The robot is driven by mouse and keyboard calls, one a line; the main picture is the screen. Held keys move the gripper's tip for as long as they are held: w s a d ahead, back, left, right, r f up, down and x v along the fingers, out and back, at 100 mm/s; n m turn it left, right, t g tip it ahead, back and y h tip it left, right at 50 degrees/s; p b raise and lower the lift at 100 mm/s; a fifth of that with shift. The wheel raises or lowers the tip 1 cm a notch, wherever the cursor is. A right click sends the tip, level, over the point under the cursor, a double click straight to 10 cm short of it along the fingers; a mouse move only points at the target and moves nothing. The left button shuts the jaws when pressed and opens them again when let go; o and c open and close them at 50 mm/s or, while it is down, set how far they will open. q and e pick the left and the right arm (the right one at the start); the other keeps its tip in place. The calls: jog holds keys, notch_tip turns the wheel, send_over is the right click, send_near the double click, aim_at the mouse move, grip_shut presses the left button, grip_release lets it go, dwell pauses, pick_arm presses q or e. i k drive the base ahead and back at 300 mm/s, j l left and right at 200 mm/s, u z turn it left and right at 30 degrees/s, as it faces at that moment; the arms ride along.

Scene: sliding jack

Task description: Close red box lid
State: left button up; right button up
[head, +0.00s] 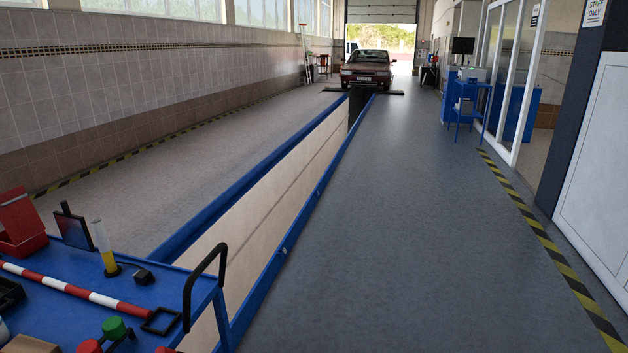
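A red box (24,243) stands at the far left corner of a blue cart top, at the left edge of the head view. Its red lid (17,213) is raised and tilted back, so the box is open. Part of the box and lid is cut off by the picture's left edge. Neither of my grippers shows in the head view.
The blue cart (185,290) has a black handle (205,285) at its right. A pit (285,210) runs behind; grey floor (430,230) is clear.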

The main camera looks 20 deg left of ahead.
aim_at(20, 218)
jog(key=i+u, duration=0.15)
jog(key=i, duration=0.4)
jog(key=i+l+u, duration=0.15)
jog(key=i, duration=0.35)
jog(key=i+l+u, duration=0.1)
jog(key=i, duration=0.45)
